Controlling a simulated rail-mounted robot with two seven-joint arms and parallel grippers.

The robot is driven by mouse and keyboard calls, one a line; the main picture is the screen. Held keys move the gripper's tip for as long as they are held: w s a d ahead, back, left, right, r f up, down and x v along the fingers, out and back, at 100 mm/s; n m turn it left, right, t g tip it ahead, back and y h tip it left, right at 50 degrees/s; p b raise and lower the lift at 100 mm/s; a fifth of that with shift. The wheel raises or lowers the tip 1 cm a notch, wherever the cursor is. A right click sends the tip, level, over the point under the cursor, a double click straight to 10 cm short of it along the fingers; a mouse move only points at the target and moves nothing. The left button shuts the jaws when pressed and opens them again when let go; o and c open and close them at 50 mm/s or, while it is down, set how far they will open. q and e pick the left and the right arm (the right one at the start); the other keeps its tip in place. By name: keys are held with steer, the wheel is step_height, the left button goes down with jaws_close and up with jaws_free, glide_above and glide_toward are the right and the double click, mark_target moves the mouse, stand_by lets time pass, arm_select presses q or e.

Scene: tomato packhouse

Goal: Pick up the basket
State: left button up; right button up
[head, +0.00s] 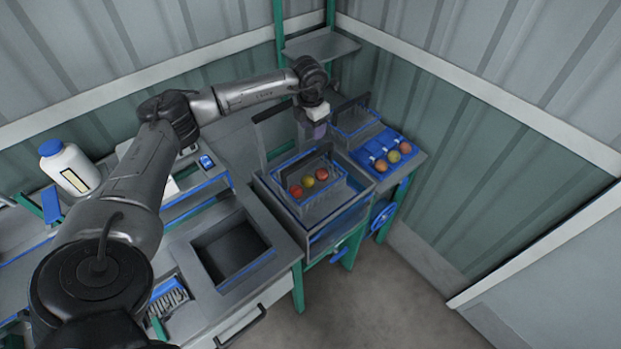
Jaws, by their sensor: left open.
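A grey basket with a blue rim (327,204) sits in a blue-edged recess of the bench and holds red and yellow-green tomatoes (308,182). A dark upright handle shows at its back. A second grey basket with a blue rim (358,129) stands behind it to the right and looks empty. My left gripper (318,133) points down just behind and above the tomato basket. It is open. Its fingertips are small and partly hidden, so I cannot tell if they touch anything. My right gripper is not in view.
A blue tray (378,146) with several round fruits lies at the bench's right end. A dark square bin (231,246) is sunk in the bench at front. A white bottle with a blue cap (71,168) stands at left. Corrugated walls close the back and right; floor is clear.

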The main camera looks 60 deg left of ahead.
mark_target(308, 157)
arm_select(q)
steer(key=shift+g, duration=0.3)
steer(key=f, duration=0.5)
steer(key=s+f, duration=0.1)
steer(key=f, duration=0.2)
steer(key=shift+f+p, duration=0.25)
steer(key=shift+p, duration=0.1)
steer(key=shift+s+f+p, duration=0.15)
steer(key=shift+f+p, duration=0.1)
steer(key=shift+f, duration=1.1)
steer(key=shift+s+f+p, duration=0.1)
steer(key=shift+f+p, duration=0.15)
steer(key=shift+f, duration=1.1)
steer(key=shift+c, duration=0.5)
jaws_close()
steer(key=shift+r, duration=0.1)
